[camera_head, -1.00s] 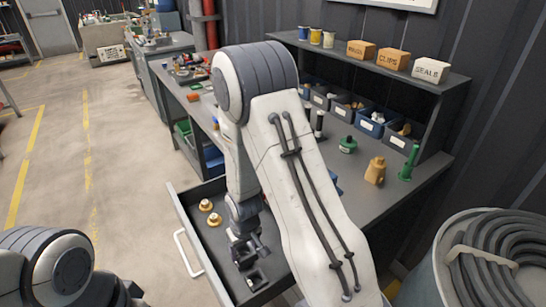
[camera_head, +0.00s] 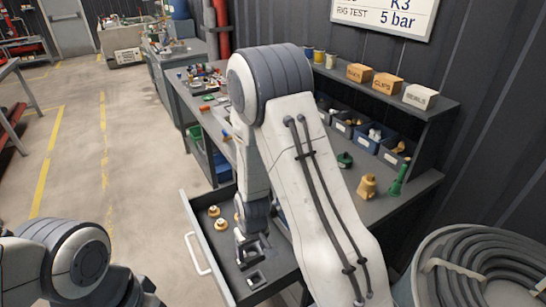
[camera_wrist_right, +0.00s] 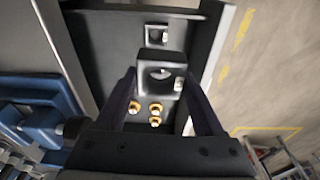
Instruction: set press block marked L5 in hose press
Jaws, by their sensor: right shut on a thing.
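My right gripper (camera_head: 250,247) is shut on a dark press block (camera_wrist_right: 160,74) with a round hole in its face. In the right wrist view the block sits between the two fingers, over the open drawer (camera_head: 200,238). No marking on it can be read. A second, similar block (camera_wrist_right: 157,36) lies in the drawer and also shows in the head view (camera_head: 256,279). My left arm is at the lower left of the head view, its fingers out of sight. I cannot make out the hose press.
Brass fittings (camera_head: 221,224) stand in the drawer. The bench carries a yellow fitting (camera_head: 367,186), a green nozzle (camera_head: 397,180) and bins under a shelf. A drum of coiled hose (camera_head: 425,268) stands at the right. The floor at left is clear.

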